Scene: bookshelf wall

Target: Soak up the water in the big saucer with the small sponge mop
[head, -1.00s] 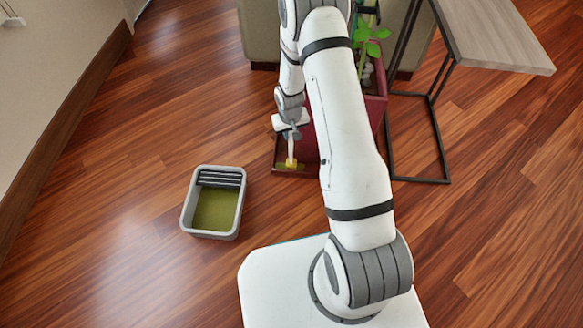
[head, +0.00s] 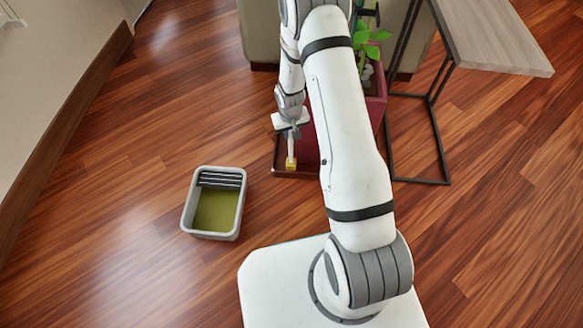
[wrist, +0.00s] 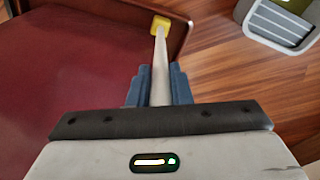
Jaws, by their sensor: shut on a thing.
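My gripper (head: 291,132) is shut on the pale handle of the small sponge mop (wrist: 160,72). The mop points down, with its yellow sponge head (head: 291,166) at the front left corner of the big dark red saucer (head: 308,174). In the wrist view the yellow head (wrist: 160,24) is by the saucer's raised rim (wrist: 180,28). I cannot tell whether the sponge touches the saucer floor. No water can be made out in the saucer, part of which is hidden behind my arm.
A red planter (head: 376,106) with a green plant (head: 368,40) stands on the saucer. A grey bucket (head: 187,213) with a black slatted grille and olive-green inside stands on the wooden floor at left. A side table (head: 490,40) stands at right.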

